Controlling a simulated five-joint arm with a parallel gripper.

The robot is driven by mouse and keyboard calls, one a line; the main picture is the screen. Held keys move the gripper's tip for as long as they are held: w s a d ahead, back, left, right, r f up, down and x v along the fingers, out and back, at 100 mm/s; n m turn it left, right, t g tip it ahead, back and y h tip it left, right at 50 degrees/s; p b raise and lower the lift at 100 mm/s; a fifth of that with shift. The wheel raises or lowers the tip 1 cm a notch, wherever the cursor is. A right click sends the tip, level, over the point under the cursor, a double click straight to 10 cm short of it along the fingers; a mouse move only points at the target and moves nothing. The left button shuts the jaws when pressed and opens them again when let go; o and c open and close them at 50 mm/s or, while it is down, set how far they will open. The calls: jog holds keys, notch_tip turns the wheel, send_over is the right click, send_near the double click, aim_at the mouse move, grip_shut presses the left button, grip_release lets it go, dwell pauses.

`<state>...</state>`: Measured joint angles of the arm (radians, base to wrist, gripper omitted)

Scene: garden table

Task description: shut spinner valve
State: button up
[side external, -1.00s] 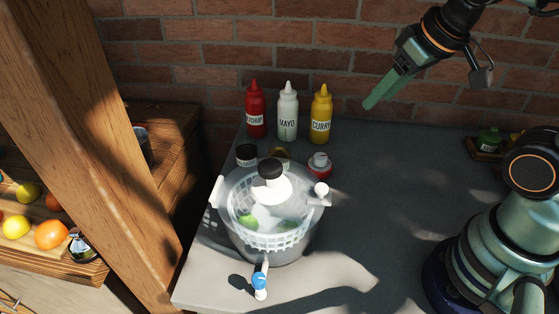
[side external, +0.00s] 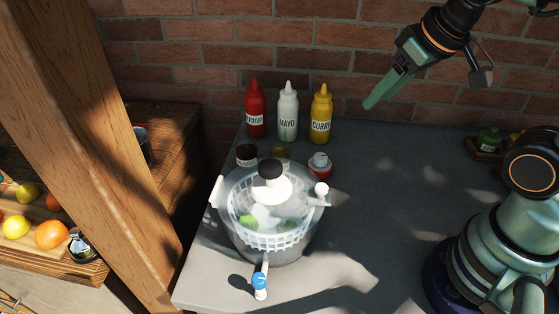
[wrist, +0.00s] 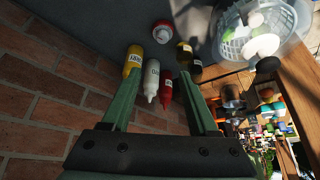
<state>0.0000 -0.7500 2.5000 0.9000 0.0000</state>
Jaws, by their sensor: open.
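The salad spinner (side external: 270,215) stands near the front left of the grey table, a clear bowl with a white basket, green leaves inside and a black-topped knob. Its valve (side external: 260,282) is a small tap with a blue handle and white spout, low on the front side. The spinner also shows at the top right of the wrist view (wrist: 262,30); the valve cannot be made out there. My gripper (side external: 370,104) is high at the back right, well away from the spinner and valve. In the wrist view its green fingers (wrist: 158,100) are apart with nothing held between them.
Ketchup (side external: 256,112), mayo (side external: 288,112) and curry (side external: 320,115) bottles stand behind the spinner by the brick wall. A red-and-white container (side external: 320,165) and a dark-lidded jar (side external: 246,154) are close to the spinner. A wooden post (side external: 95,130) rises at left. The table's right middle is clear.

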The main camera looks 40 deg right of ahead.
dwell(0.5)
jog(key=w+a+r+n+g, duration=0.1)
jog(key=w+a+n+g, duration=0.25)
jog(key=a, duration=0.55)
jog(key=n+g+h, duration=0.4)
jog(key=n+g, duration=0.1)
jog(key=n, duration=0.5)
send_over(259, 280)
jog(key=w+a, duration=0.2)
jog(key=a, duration=0.3)
notch_tip(259, 280, down, 10)
jog(key=shift+m, duration=0.25)
jog(key=x, duration=0.4)
jog(key=w+x, duration=0.1)
jog(key=x, duration=0.6)
jog(key=shift+w+d+f, duration=0.15)
jog(key=shift+d+f, duration=0.25)
jog(key=shift+d, duration=0.05)
jog(key=shift+c, duration=0.3)
grip_shut()
